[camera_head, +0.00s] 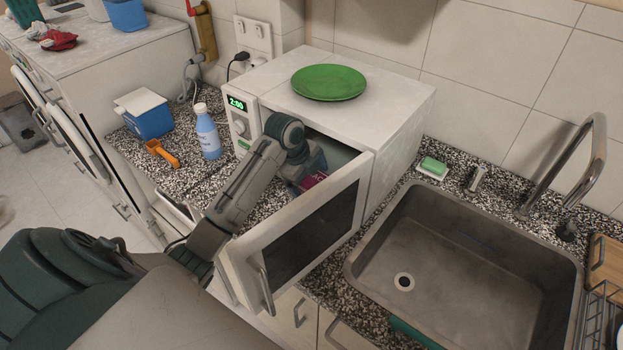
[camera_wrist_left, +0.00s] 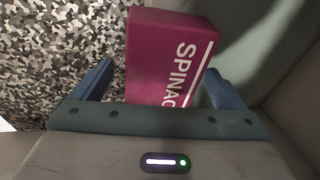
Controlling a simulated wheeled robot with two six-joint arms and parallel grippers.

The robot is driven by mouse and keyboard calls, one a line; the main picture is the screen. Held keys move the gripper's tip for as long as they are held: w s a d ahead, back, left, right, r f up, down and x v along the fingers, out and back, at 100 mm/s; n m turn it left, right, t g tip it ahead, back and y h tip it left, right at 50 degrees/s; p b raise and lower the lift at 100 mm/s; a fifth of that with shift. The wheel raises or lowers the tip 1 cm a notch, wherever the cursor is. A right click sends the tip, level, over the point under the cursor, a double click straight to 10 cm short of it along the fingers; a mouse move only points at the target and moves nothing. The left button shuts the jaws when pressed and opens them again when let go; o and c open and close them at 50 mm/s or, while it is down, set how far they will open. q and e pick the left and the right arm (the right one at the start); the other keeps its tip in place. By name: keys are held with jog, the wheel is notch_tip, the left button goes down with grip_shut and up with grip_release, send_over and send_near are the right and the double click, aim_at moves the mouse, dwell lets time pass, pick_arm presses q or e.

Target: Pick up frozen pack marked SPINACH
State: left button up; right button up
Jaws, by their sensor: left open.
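The frozen pack is a magenta box whose white letters read "SPINAC" before they are cut off in the left wrist view (camera_wrist_left: 165,55). In the head view a small part of the pack (camera_head: 315,179) shows at the microwave's opening. I cannot tell what it rests on. My left gripper (camera_wrist_left: 157,80) is open, with its blue fingers on either side of the pack; the right finger is very close to it, and a gap shows at the left one. In the head view the left gripper (camera_head: 306,168) is partly hidden behind its own wrist. My right gripper is not in view.
The white microwave (camera_head: 390,105) has its door (camera_head: 312,232) swung open beside my arm, with a green plate (camera_head: 328,82) on top. A bottle (camera_head: 207,132), an orange object (camera_head: 161,153) and a blue box (camera_head: 147,114) stand left on the speckled counter. A metal sink (camera_head: 470,255) is at right.

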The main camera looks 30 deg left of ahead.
pick_arm(q)
jog(key=shift+f, duration=0.15)
jog(key=shift+c, duration=0.2)
jog(key=c, duration=1.3)
